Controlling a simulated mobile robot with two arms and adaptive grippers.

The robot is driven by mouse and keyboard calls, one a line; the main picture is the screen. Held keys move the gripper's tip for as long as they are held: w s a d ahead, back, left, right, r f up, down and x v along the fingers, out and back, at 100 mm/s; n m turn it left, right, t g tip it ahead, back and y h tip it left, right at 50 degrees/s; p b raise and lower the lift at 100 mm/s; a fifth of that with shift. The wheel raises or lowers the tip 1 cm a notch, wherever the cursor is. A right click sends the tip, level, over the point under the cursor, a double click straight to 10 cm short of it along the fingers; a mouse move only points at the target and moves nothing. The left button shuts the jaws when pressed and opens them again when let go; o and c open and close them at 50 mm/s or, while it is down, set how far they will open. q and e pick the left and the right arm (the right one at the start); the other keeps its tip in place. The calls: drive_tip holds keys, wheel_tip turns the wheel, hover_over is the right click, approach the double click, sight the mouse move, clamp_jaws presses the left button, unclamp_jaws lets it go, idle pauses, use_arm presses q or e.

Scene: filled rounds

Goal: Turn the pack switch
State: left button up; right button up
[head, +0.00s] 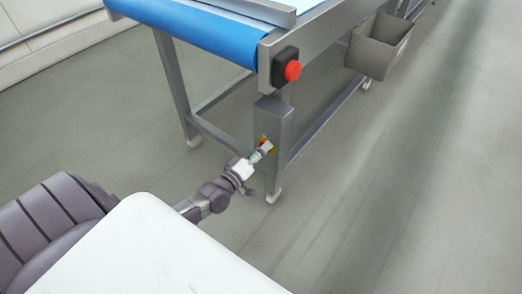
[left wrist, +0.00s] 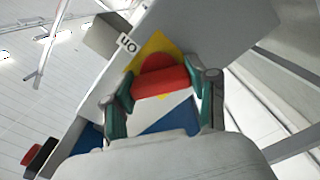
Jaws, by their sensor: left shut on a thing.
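The pack switch (left wrist: 160,80) is a red rotary handle on a yellow plate (left wrist: 152,48), fixed to a grey box (head: 281,113) on the conveyor's leg. An I/O label (left wrist: 127,43) sits beside the plate in the left wrist view. My left gripper (left wrist: 165,88) is shut on the red handle, with one finger at each end of it. In the head view my left gripper (head: 264,149) reaches the box face and covers most of the switch. My right gripper is not in view.
A red push button (head: 292,71) on a dark base sits above the box, at the end of the conveyor with its blue belt (head: 205,28). A grey bin (head: 380,48) hangs on the conveyor's side. The floor to the right is clear.

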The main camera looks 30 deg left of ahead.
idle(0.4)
use_arm(q)
drive_tip(key=o, duration=1.2)
drive_tip(key=shift+c, duration=0.2)
drive_tip(key=s+a, duration=0.1)
drive_tip(key=s, duration=1.1)
